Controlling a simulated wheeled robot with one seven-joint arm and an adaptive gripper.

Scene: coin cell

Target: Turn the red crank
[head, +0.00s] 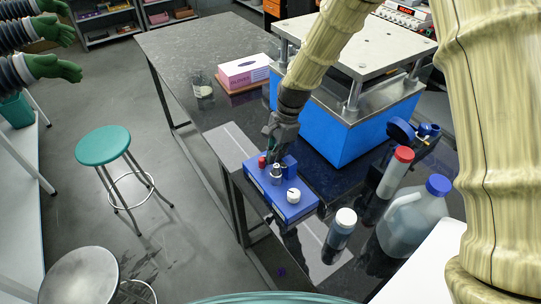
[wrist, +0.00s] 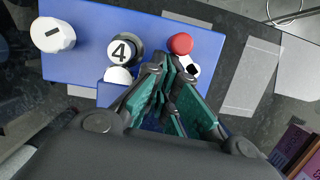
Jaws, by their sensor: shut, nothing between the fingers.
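A blue panel box (head: 276,203) lies on the dark bench, and it fills the upper left of the wrist view (wrist: 80,70). The red crank's round red part (head: 262,162) is at the panel's far left in the head view. In the wrist view the red part (wrist: 180,43) is just beyond my fingertips, with a white and black piece (wrist: 190,68) beside it. My gripper (head: 270,150) points down over the panel. Its green-padded fingers (wrist: 172,75) are shut and empty, close to the red part; whether they touch it is unclear. The crank's lower part is hidden by the fingers.
The panel also carries a white knob (wrist: 53,35) and a round piece marked 4 (wrist: 122,50). A blue press with a metal plate (head: 335,135) stands behind. Bottles (head: 340,228) and a large jug (head: 410,220) stand to the right.

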